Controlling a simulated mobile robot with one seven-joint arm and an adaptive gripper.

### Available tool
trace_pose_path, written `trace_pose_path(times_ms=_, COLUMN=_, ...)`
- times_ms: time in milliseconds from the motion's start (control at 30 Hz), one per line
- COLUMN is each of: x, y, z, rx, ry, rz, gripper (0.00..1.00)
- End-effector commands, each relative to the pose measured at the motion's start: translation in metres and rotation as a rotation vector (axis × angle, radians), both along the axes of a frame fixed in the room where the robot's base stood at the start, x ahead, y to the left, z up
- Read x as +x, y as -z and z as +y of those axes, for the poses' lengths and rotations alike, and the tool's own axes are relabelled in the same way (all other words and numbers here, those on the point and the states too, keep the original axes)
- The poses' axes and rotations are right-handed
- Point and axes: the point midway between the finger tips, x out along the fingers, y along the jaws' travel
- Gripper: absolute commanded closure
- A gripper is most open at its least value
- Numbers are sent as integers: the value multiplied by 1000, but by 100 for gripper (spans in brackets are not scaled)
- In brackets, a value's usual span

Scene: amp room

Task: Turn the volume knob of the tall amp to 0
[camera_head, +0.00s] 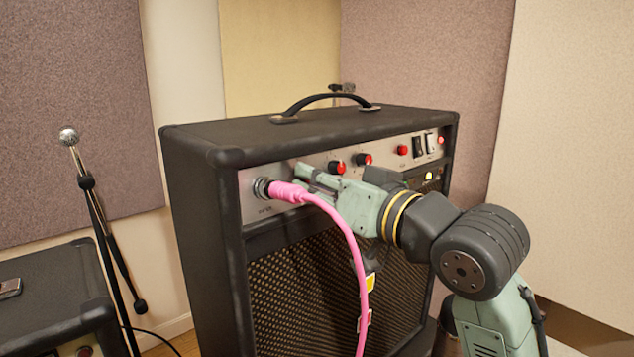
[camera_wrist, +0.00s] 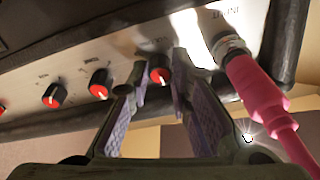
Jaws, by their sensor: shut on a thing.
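The tall amp (camera_head: 200,190) is a black cabinet with a silver control panel along its upper front. My gripper (camera_head: 305,178) is at the panel between the input plug and the visible red-capped knobs. In the wrist view my gripper (camera_wrist: 155,85) has its fingers on either side of a red-capped knob (camera_wrist: 160,75), the one nearest the input jack, and is shut on it. A white pointer line shows on its cap. My gripper hides this knob in the head view.
A pink cable (camera_head: 352,250) is plugged into the panel beside my gripper and hangs in front of the grille. More knobs (camera_head: 364,159) and switches (camera_head: 419,146) lie to the right. A microphone stand (camera_head: 97,215) and a lower amp (camera_head: 50,290) stand at left.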

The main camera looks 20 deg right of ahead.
Motion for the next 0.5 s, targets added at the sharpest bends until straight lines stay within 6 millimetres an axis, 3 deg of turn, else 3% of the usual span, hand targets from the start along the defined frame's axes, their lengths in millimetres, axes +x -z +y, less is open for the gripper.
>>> trace_pose_path(times_ms=267, x=0, y=2, z=0, rx=-52, ry=-12, rz=-18, gripper=100)
trace_pose_path(times_ms=500, x=1, y=3, z=-1, rx=-198, ry=-47, rz=-73, gripper=100)
